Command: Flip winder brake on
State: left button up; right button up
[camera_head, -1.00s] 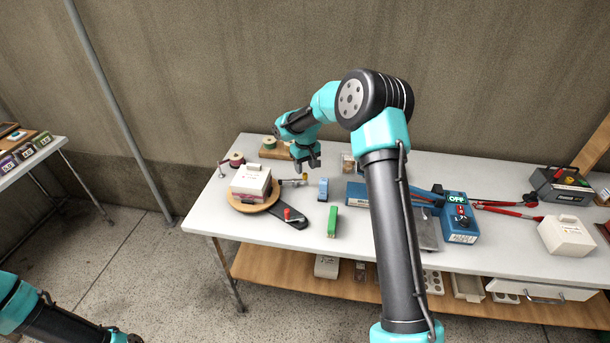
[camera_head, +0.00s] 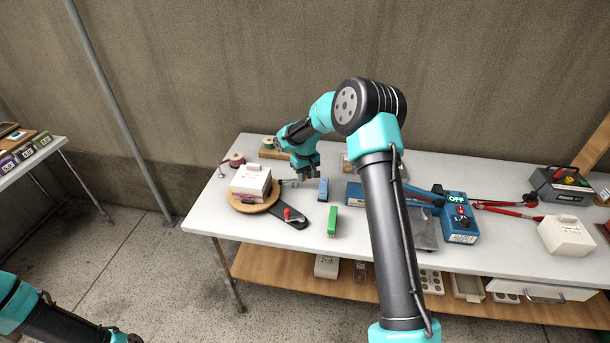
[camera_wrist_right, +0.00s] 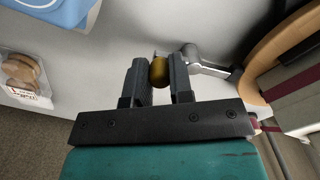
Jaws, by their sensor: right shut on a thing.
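My right gripper (camera_head: 306,172) reaches down at the back of the table, right of the round wooden turntable (camera_head: 240,205). In the right wrist view the gripper (camera_wrist_right: 159,84) is shut on a yellow knob (camera_wrist_right: 159,70), one finger on each side. The knob is at the end of a grey metal lever (camera_wrist_right: 200,62) beside the turntable's wooden edge (camera_wrist_right: 282,38); I take this lever to be the winder brake. In the head view the gripper hides the knob. My left gripper (camera_head: 127,338) is at the bottom edge, too small and cut off to read.
A white box (camera_head: 250,179) sits on the turntable. A black arm with a red knob (camera_head: 287,214) is in front. A blue object (camera_head: 323,189) and a green object (camera_head: 332,222) stand close on the right. Ribbon spools (camera_head: 236,159) are behind.

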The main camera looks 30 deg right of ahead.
grip_shut()
jog(key=shift+w+d+n, duration=0.1)
jog(key=shift+w+n, duration=0.2)
jog(key=shift+n, duration=0.6)
jog(key=o, duration=0.6)
grip_release()
jog(key=shift+r, duration=0.1)
notch_tip(320, 180, up, 17)
jog(key=shift+d+r, duration=0.1)
jog(key=shift+r, duration=0.05)
